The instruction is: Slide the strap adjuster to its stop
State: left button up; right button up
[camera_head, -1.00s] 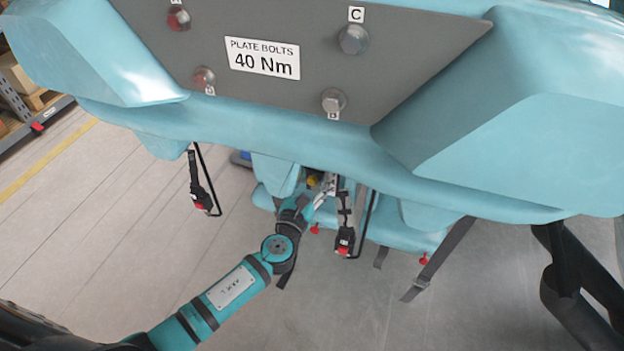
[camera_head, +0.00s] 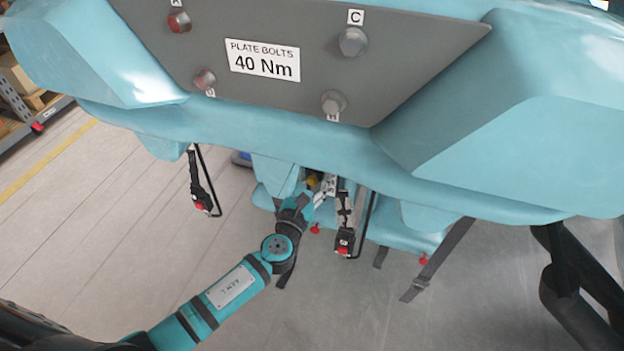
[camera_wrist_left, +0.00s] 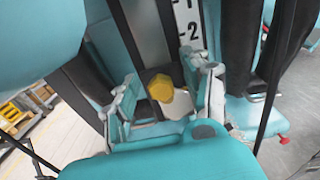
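The strap adjuster appears to be the yellow piece (camera_wrist_left: 161,88), seen in the left wrist view on a dark strap or rail beside a white scale (camera_wrist_left: 187,20) marked with numbers, "2" among them. In the head view the yellow piece (camera_head: 311,181) shows only as a small patch under the teal seat shell. My left gripper (camera_head: 319,190) reaches up to it from below. In the left wrist view its teal fingers (camera_wrist_left: 165,86) stand on both sides of the yellow piece, with visible gaps, so it looks open around it. The stop cannot be made out. My right gripper is not in view.
Buckles with red buttons hang to the right (camera_head: 345,240) and left (camera_head: 199,198) of my left arm. A loose grey strap (camera_head: 438,262) hangs farther right. The shell (camera_head: 300,140) overhangs the gripper closely. The floor (camera_head: 140,240) at left is clear.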

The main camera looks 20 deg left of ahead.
pick_arm(q)
jog(key=s, duration=1.2)
jog(key=shift+a, duration=0.2)
